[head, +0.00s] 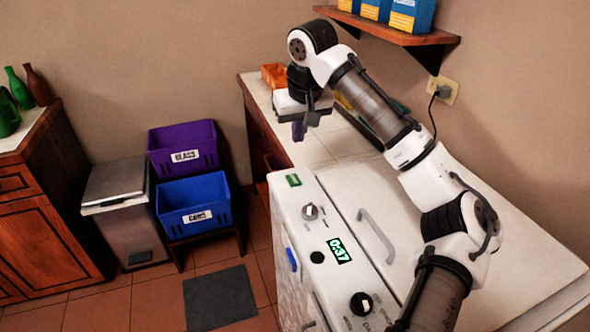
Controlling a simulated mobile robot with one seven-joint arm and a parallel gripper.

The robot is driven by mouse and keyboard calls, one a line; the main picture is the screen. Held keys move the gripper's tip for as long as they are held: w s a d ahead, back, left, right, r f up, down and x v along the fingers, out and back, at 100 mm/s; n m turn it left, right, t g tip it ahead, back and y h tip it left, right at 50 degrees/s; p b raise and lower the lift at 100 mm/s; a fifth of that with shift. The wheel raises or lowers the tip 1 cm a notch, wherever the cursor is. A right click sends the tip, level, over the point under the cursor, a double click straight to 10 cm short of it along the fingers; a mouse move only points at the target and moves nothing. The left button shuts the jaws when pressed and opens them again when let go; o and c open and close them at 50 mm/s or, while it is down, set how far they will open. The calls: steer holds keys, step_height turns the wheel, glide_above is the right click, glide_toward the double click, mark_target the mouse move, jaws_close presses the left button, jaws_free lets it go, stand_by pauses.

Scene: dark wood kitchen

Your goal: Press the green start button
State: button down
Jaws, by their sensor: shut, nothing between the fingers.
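The green start button (293,180) is a small green rectangle at the far end of the white appliance's (318,225) control panel. My gripper (299,131) is shut and empty. It points down and appears above the button in the picture, over or near the tiled counter. It looks apart from the button, though the exact height and depth gap cannot be told. The button is not covered by my arm.
The panel also has a lit display (338,249) reading 0:37, a light knob (311,211) and a black knob (361,303). A handle (376,236) stands on the appliance's top. An orange box (274,76) sits on the counter. A shelf (385,27) hangs above.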

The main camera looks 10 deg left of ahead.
mark_target(293, 178)
steer(key=p+x, duration=0.1)
steer(key=x, duration=0.7)
steer(key=p+x, duration=0.1)
steer(key=x, duration=0.2)
steer(key=shift+s+d+f+p, duration=0.2)
steer(key=shift+f+p, duration=0.15)
steer(key=shift+f, duration=0.65)
